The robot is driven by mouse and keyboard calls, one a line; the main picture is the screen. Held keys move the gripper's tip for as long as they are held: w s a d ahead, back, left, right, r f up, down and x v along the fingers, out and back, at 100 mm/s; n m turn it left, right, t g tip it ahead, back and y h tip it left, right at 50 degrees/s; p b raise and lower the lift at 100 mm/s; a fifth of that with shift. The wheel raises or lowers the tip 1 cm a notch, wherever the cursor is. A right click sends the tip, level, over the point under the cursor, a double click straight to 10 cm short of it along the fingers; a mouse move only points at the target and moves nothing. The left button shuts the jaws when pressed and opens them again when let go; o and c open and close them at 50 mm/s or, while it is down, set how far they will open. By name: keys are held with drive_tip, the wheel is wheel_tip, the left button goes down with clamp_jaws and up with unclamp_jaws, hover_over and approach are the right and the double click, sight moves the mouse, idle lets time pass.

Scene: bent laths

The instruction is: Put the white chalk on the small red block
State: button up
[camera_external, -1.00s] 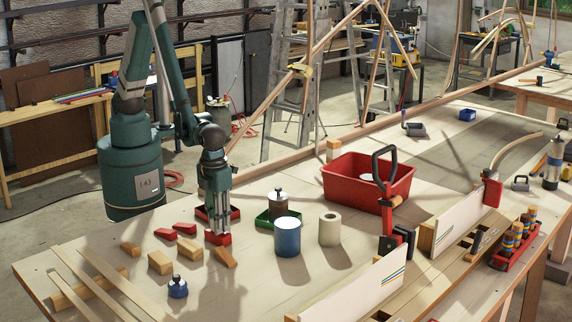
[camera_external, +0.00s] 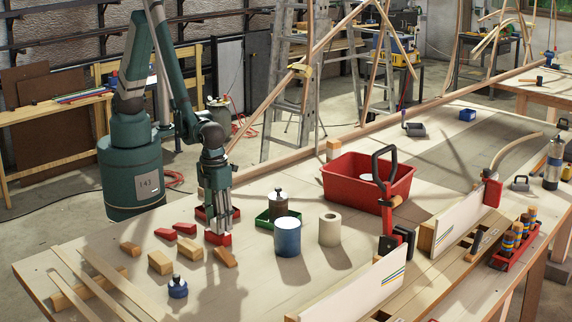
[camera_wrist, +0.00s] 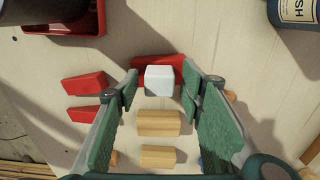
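The white chalk (camera_wrist: 159,79) shows in the wrist view as a short white piece between my fingertips. It appears to stand on the small red block (camera_wrist: 150,65), overlapping its front edge in that view; the contact itself is hidden. The block also shows in the external view (camera_external: 218,239), directly under my gripper (camera_external: 218,229). In the wrist view my gripper (camera_wrist: 160,85) is open, with a finger on each side of the chalk and a narrow gap on both sides. The chalk is hard to make out between the fingers in the external view.
Two other red blocks (camera_wrist: 84,84) lie to the left in the wrist view. Tan wooden blocks (camera_wrist: 158,123) lie nearer. A blue can (camera_external: 287,237), a white roll (camera_external: 329,229) and a large red bin (camera_external: 369,190) stand to the right. A small blue bottle (camera_external: 178,288) stands in front.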

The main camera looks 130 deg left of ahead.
wheel_tip(320, 180, up, 12)
drive_tip(key=shift+f, duration=0.25)
idle(0.6)
idle(0.5)
drive_tip(key=s+a+r+n+t, duration=0.35)
drive_tip(key=s+r+n, duration=0.45)
drive_tip(key=s+r, duration=0.5)
drive_tip(key=s+a+r+n+t, duration=0.2)
drive_tip(key=s+r+n, duration=0.1)
drive_tip(key=s+n, duration=0.2)
drive_tip(key=s+a+r+n+t, duration=0.1)
drive_tip(key=s+r+n, duration=0.3)
drive_tip(key=s, duration=0.5)
drive_tip(key=shift+s+a+r+n+t, duration=0.15)
drive_tip(key=shift+a+n+t, duration=0.2)
drive_tip(key=shift+a+n, duration=0.25)
drive_tip(key=shift+a, duration=0.1)
